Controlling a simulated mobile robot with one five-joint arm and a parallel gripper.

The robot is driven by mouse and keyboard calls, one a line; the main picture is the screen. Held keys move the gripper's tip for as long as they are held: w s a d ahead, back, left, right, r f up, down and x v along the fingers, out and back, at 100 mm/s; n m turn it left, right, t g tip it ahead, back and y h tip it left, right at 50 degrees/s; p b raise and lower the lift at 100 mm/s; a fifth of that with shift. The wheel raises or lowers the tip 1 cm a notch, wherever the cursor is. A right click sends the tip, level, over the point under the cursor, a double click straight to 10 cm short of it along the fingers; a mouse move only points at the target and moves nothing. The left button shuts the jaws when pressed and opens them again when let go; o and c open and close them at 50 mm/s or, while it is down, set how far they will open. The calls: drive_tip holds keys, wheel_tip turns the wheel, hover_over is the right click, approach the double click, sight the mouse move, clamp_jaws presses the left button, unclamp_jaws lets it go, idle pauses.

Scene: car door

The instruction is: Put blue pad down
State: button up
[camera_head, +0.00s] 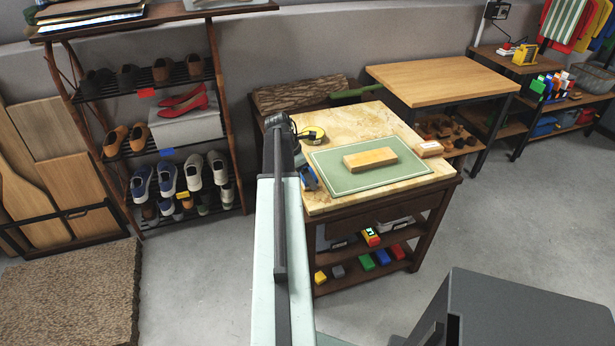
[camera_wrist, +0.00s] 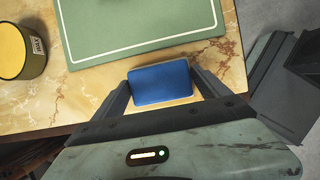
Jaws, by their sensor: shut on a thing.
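The blue pad (camera_wrist: 161,83) sits between the two fingers of my gripper (camera_wrist: 163,88) in the wrist view. The gripper is shut on it, over the marbled tabletop close to the near edge of the green mat. In the head view the blue pad (camera_head: 309,177) shows at the left edge of the table, partly hidden by my arm. I cannot tell whether the pad touches the tabletop. The green mat (camera_head: 400,176) lies on the marbled table (camera_head: 350,124). It also shows in the wrist view (camera_wrist: 100,40).
A wooden block (camera_head: 370,159) lies on the mat. Bare marbled tabletop shows around the mat. A shoe rack (camera_head: 140,158) stands to the left.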

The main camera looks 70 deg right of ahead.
drive_tip(key=shift+f, duration=0.2)
drive_tip(key=o, duration=1)
drive_tip(key=shift+o, duration=0.2)
drive_tip(key=shift+r, duration=0.15)
drive_tip(key=shift+r, duration=0.25)
drive_tip(key=p+v, duration=1.1)
drive_tip(key=shift+w+r, duration=0.15)
drive_tip(key=shift+r, duration=0.15)
drive_tip(key=shift+a, duration=0.2)
